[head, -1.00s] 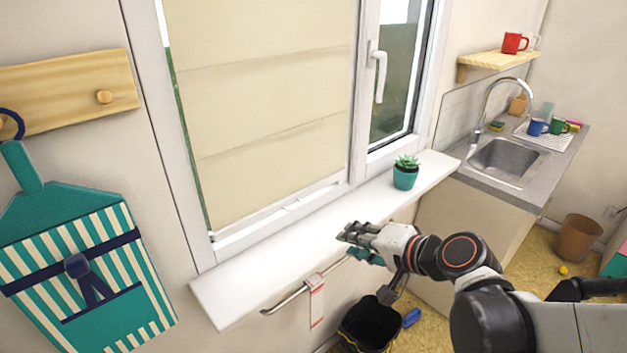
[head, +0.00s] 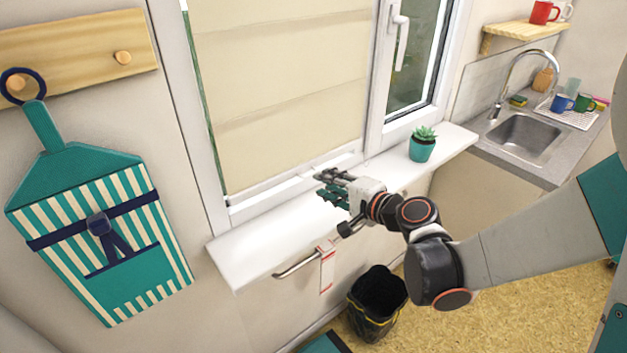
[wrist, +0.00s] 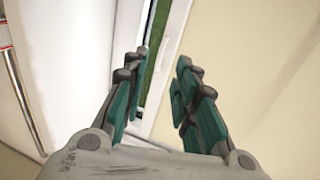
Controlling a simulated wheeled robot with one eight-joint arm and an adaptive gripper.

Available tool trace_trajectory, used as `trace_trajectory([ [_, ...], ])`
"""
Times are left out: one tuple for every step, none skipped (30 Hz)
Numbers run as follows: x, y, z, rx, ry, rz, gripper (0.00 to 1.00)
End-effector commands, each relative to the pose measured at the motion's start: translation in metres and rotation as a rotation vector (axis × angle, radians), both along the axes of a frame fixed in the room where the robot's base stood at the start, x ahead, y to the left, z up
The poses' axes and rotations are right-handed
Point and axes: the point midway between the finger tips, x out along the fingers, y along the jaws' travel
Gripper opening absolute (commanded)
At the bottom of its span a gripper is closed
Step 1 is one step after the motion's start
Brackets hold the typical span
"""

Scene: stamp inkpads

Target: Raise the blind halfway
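The cream fabric blind (head: 285,90) hangs down over the left window pane, its lower end close to the bottom of the frame. In the wrist view the blind (wrist: 255,60) fills the right side. My gripper (head: 326,184) is over the white sill, in front of the blind's lower right part. In the wrist view my gripper (wrist: 160,92) has its two teal-padded fingers spread apart with nothing between them. A strip of window frame and green outdoors shows between and beyond the fingers. I cannot tell the exact gap between the fingertips and the blind.
A potted succulent (head: 422,146) stands on the sill (head: 265,228) to the right of my gripper. A metal rail (head: 297,268) with a red-and-white tag is below the sill. A black bin (head: 378,300) stands on the floor. A striped apron-like bag (head: 100,230) hangs at left.

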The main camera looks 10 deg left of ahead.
Motion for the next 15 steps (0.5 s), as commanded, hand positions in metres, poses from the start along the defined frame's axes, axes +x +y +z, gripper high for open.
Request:
trace_trajectory([
  [0.006, 0.009, -0.005, -0.001, -0.001, 0.003, 0.27],
  [0.01, 0.013, -0.006, -0.001, -0.001, 0.002, 0.27],
  [0.015, 0.018, -0.008, 0.0, 0.0, 0.002, 0.27],
  [0.018, 0.021, -0.009, 0.0, 0.0, 0.002, 0.27],
  [0.021, 0.025, -0.011, 0.0, 0.0, 0.002, 0.27],
  [0.024, 0.029, -0.012, 0.0, 0.0, 0.002, 0.27],
  [0.027, 0.032, -0.013, -0.001, -0.001, 0.001, 0.27],
  [0.03, 0.034, -0.014, -0.001, -0.001, 0.001, 0.27],
  [0.033, 0.037, -0.015, -0.002, -0.001, 0.001, 0.27],
  [0.035, 0.039, -0.015, -0.001, 0.0, 0.001, 0.27],
  [0.036, 0.041, -0.016, -0.001, 0.0, 0.001, 0.27],
  [0.038, 0.043, -0.016, -0.001, 0.0, 0.001, 0.27],
  [0.038, 0.044, -0.016, -0.001, 0.0, 0.001, 0.27],
  [0.039, 0.045, -0.017, -0.001, 0.0, 0.001, 0.27],
  [0.04, 0.046, -0.017, -0.001, -0.001, 0.0, 0.27],
])
